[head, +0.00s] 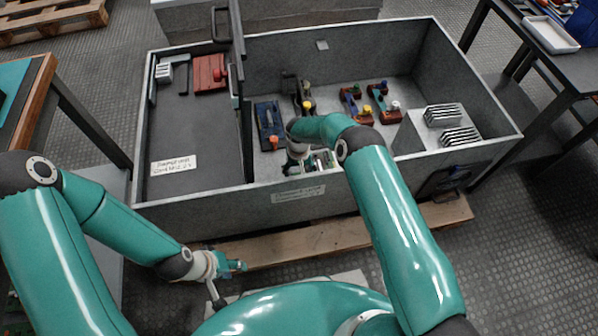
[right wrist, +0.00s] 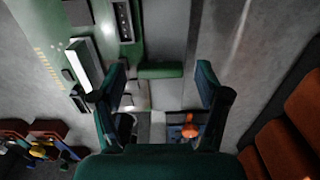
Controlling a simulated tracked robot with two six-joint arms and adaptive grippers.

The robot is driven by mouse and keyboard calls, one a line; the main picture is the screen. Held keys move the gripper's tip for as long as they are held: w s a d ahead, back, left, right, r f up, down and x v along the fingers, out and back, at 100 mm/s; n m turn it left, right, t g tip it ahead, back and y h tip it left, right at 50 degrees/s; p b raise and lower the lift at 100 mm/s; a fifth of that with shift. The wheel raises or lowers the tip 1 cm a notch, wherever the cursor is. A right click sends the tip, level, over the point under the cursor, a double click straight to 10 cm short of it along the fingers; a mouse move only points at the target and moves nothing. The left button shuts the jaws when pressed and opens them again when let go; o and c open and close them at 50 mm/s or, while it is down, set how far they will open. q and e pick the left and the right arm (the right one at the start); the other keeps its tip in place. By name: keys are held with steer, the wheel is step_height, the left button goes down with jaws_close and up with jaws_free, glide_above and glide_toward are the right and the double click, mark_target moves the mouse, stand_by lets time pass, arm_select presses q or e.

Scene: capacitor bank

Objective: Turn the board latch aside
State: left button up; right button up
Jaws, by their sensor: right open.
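A green board (right wrist: 38,38) with black and white parts on it shows at the upper left of the right wrist view. A short rounded green bar (right wrist: 160,71), which looks like the board latch, lies at the board's edge. My right gripper (right wrist: 157,76) is open, with one finger on each side of the bar and nothing visibly clamped. In the head view my right gripper (head: 300,164) is low in the bin's middle compartment, near the front wall, and partly hides the board (head: 322,160). My left gripper (head: 236,266) is outside the bin; its finger opening is too small to tell.
The grey bin (head: 235,205) has an open black panel (head: 237,40) standing at its divider. A blue unit with an orange knob (head: 274,142) is close to my right gripper. Clamp-like parts (head: 380,100) and a finned block (head: 445,125) are farther right. The left compartment floor is mostly clear.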

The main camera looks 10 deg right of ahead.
steer(key=shift+c, duration=0.3)
steer(key=c, duration=1.1)
